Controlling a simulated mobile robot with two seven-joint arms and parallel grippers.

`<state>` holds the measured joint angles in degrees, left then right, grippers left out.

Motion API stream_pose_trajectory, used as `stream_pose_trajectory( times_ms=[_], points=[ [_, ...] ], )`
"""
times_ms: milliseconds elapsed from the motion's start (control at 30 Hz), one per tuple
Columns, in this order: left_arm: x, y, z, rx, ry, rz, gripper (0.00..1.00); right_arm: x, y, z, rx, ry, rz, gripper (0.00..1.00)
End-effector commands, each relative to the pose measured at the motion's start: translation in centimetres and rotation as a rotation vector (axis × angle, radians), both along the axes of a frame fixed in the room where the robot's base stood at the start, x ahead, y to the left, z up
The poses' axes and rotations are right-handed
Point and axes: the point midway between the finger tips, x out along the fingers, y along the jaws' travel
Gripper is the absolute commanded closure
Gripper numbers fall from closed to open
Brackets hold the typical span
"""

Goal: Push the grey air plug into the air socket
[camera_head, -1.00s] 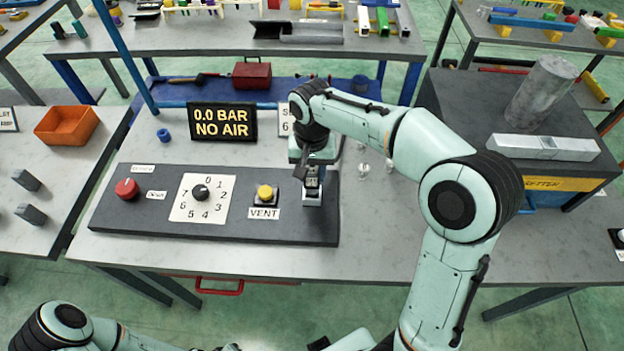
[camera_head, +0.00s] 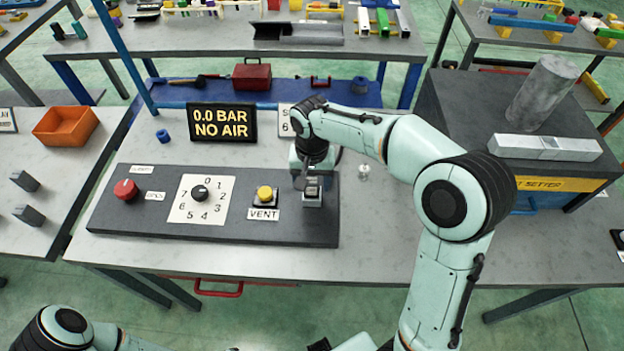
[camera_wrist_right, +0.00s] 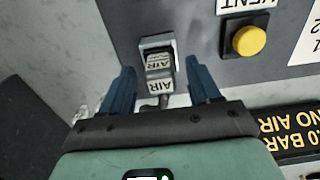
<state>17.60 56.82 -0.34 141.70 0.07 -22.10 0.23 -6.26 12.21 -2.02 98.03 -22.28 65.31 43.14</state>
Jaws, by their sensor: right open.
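The air socket (camera_wrist_right: 146,42) is a light metal block on the dark control panel, at the panel's right end in the head view (camera_head: 313,199). The grey air plug (camera_wrist_right: 158,73), with AIR lettering, sits at the socket's mouth; I cannot tell how deep it is. A second AIR label faces the gripper below it. My right gripper (camera_wrist_right: 161,87) is open, its two blue fingers on either side of the plug with gaps showing. In the head view the right gripper (camera_head: 307,180) is just behind the socket, partly hidden by its wrist.
The panel (camera_head: 140,222) carries a red knob (camera_head: 125,190), a numbered dial (camera_head: 199,194) and a yellow VENT button (camera_head: 265,194). A display (camera_head: 221,122) behind reads 0.0 BAR NO AIR. A dark box (camera_head: 455,110) stands right. Table space in front is clear.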

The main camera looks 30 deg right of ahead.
Motion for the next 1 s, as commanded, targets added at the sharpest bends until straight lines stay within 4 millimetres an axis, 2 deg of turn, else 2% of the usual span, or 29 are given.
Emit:
stream_pose_trajectory(
  times_ms=[167, 500, 700, 1000],
  points=[
    [0.3, 0.0, 0.4, 0.0, -0.003, 0.0, 1.0, 0.1, 0.0, 1.3, 0.0, -0.005, 0.0, 0.38],
    [1.5, 0.0, 1.9, 0.001, -0.018, 0.0, 1.0, 0.2, 0.0, 8.5, 0.001, -0.006, 0.0, 0.38],
    [2.2, 0.0, 2.6, 0.0, -0.025, 0.0, 1.0, 0.2, 0.1, 11.5, 0.0, -0.005, 0.0, 0.38],
    [2.3, 0.0, 2.7, 0.0, -0.026, 0.0, 1.0, 0.0, 0.1, 12.4, 0.001, -0.001, 0.0, 0.38]
  ],
)
